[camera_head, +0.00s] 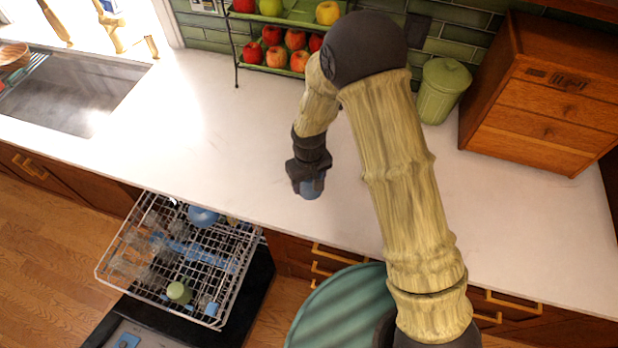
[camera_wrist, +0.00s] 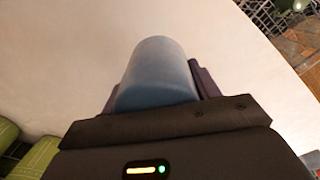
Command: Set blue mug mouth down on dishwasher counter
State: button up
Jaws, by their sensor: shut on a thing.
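The blue mug (camera_head: 311,188) is in my gripper (camera_head: 308,180), at the counter's front part, to the right of the dishwasher rack. In the wrist view the blue mug (camera_wrist: 158,75) sits between the two dark fingers of my gripper (camera_wrist: 155,92). The gripper is shut on it. The mug's mouth and handle cannot be made out. The white counter (camera_head: 215,125) lies under and around the mug. Whether the mug touches the counter or hangs just above it I cannot tell.
The pulled-out dishwasher rack (camera_head: 150,280) holds a blue bowl (camera_head: 203,215), a green cup (camera_head: 179,292) and glasses. A fruit stand (camera_head: 237,62), green canister (camera_head: 443,90) and wooden drawer box (camera_head: 545,100) stand at the back. The sink (camera_head: 70,95) is left. Counter left of the gripper is clear.

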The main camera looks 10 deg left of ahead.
jog(key=shift+f+b, duration=1.4)
jog(key=shift+f, duration=0.85)
jog(key=shift+f+b, duration=0.4)
jog(key=shift+f, duration=0.1)
jog(key=o, duration=1.1)
jog(key=shift+c, duration=0.2)
jog(key=shift+r, duration=0.1)
notch_tip(320, 180, up, 17)
jog(key=b, duration=0.3)
jog(key=shift+r, duration=0.1)
